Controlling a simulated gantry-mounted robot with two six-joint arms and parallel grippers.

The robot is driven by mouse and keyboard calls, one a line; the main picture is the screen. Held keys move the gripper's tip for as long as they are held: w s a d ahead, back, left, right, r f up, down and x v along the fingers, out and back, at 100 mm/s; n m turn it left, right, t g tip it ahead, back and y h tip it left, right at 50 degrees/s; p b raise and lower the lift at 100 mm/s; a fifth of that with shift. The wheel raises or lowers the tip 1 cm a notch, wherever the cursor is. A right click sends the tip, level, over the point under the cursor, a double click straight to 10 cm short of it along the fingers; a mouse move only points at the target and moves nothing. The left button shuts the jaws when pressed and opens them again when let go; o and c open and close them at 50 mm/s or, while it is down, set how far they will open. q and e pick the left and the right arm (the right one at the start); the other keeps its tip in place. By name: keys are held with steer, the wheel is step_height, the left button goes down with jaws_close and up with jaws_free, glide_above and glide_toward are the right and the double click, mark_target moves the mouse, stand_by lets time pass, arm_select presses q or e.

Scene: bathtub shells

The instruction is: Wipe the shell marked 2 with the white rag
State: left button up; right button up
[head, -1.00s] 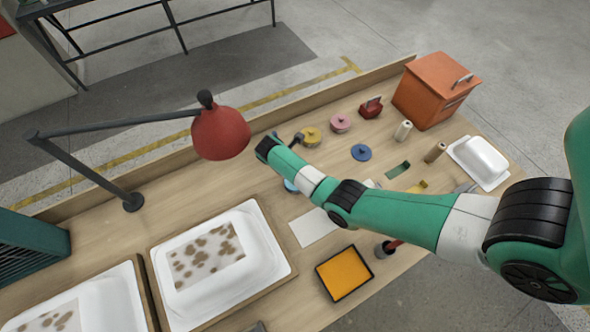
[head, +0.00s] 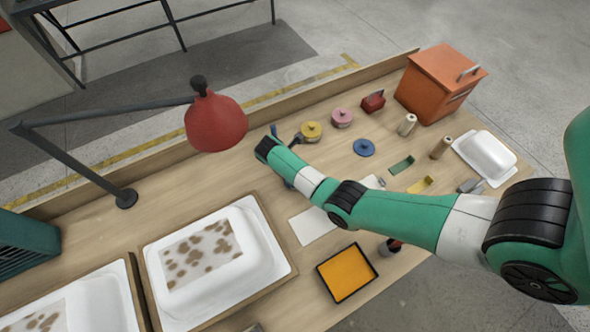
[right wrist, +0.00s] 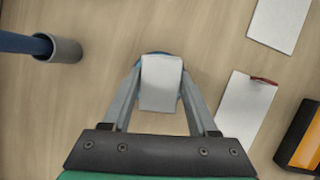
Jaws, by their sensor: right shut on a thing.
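A white shell (head: 262,253) lies in a wooden-edged tray (head: 289,265) at the lower middle of the head view, with a brown-spotted patch (head: 200,255) on it. A second white shell (head: 92,290) with brown spots lies at the lower left, partly cut off. I can read no number on either. My right gripper (right wrist: 160,75) is shut on the folded white rag (right wrist: 160,85) in the right wrist view, with a bit of a blue thing behind it. In the head view my right arm hides the rag. My left gripper is not in view.
A red lamp (head: 215,123) overhangs the bench behind the shells. An orange box (head: 437,85), coloured discs, a white dish (head: 486,152) and an orange-filled tray (head: 346,273) stand around my right arm. White sheets (head: 312,224) lie flat.

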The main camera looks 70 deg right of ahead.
steer(key=shift+f+b, duration=0.4)
steer(key=shift+f, duration=0.1)
stand_by(0.4)
steer(key=shift+f, duration=0.1)
stand_by(0.9)
step_height(320, 180, up, 7)
steer(key=p, duration=0.7)
steer(key=shift+p, duration=0.35)
steer(key=shift+s+d, duration=0.1)
